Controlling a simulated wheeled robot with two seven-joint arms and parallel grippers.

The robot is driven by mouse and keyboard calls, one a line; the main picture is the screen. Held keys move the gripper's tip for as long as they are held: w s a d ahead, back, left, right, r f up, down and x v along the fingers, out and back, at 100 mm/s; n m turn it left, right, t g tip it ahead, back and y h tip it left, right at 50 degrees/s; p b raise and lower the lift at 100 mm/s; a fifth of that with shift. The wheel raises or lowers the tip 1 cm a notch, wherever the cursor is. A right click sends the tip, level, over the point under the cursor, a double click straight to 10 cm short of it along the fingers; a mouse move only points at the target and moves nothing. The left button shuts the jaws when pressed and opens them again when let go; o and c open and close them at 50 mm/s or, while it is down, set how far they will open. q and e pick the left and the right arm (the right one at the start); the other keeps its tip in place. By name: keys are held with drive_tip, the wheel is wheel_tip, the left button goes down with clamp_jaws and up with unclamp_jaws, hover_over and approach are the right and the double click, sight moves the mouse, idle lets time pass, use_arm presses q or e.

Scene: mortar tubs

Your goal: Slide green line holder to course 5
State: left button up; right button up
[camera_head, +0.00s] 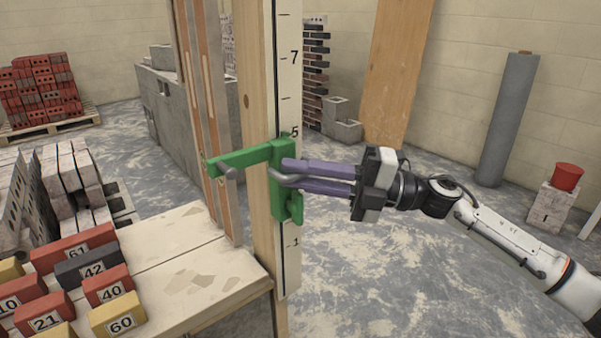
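The green line holder (280,196) sits on the upright gauge pole (288,90), which has a marked scale. Its arm reaches left across the wooden post, and its top edge is just below the number 5. The number 1 shows below the holder, and 7 is well above. A grey bent handle sticks out of the holder to the right. My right gripper (292,173) comes in from the right, its purple fingers closed around this handle. The exact contact at the fingertips is partly hidden. My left gripper is not in view.
A pale board (180,255) carries several numbered bricks (85,270) at lower left. Grey blocks (75,190) stand behind it. A red bucket (566,177) on a block and a grey roll (508,120) stand at right. Floor right of the pole is mostly clear.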

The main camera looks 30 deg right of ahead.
drive_tip(key=shift+o, duration=1.1)
drive_tip(key=shift+s+d+f, duration=0.15)
drive_tip(key=shift+s+d, duration=0.05)
drive_tip(key=shift+d, duration=0.25)
drive_tip(key=v, duration=0.9)
drive_tip(key=shift+s, duration=0.15)
drive_tip(key=shift+d, duration=0.1)
